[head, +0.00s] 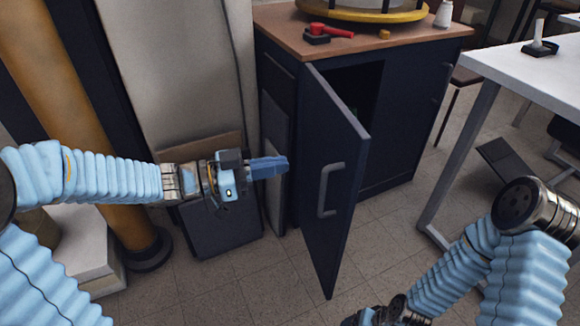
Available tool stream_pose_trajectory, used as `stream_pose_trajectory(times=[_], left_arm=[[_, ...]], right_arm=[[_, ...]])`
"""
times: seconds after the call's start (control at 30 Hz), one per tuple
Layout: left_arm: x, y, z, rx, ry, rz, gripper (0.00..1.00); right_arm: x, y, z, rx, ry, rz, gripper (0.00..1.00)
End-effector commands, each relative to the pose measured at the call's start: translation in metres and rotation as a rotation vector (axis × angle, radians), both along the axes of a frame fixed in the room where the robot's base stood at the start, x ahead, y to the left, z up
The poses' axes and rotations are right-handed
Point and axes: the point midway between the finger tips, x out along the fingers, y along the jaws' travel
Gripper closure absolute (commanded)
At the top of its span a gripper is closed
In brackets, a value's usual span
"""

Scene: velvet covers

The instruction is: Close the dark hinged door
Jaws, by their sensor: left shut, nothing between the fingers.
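The dark hinged door (335,190) of a dark blue cabinet (407,125) stands open, swung out toward me, with a grey bar handle (326,190) on the face toward the right. Behind it, the cabinet's opening (355,88) shows dark. My left gripper (286,164) is shut and empty, just left of the door near its middle height. It appears close to the door, but I cannot tell whether it touches. My right arm comes in at the lower right, and its gripper (380,316) is cut off by the bottom edge, so its fingers are hidden.
The cabinet's wooden top (400,42) holds a red tool (330,30), a yellow-rimmed round base (365,14) and a white bottle (444,14). A white table (520,70) stands at right. A yellow pillar (95,120) and leaning panels (215,220) are at left. The tiled floor around the door is clear.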

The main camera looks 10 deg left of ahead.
Motion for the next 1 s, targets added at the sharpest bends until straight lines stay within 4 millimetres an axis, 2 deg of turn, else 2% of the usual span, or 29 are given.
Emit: stream_pose_trajectory(times=[0.3,0.5,0.7,1.0], left_arm=[[0.029,-0.063,-0.002,-0.002,0.001,-0.004,1.0],[0.043,-0.093,-0.002,-0.001,0.003,-0.001,1.0],[0.051,-0.107,-0.001,-0.001,0.002,0.001,1.0],[0.052,-0.109,-0.001,0.0,0.002,0.002,1.0]], right_arm=[[0.001,-0.002,-0.007,-0.003,-0.001,-0.004,0.23],[0.001,-0.003,-0.01,-0.004,-0.002,-0.005,0.23],[0.001,-0.004,-0.011,-0.005,-0.002,-0.007,0.23],[0.001,-0.004,-0.011,-0.005,-0.002,-0.007,0.23]])
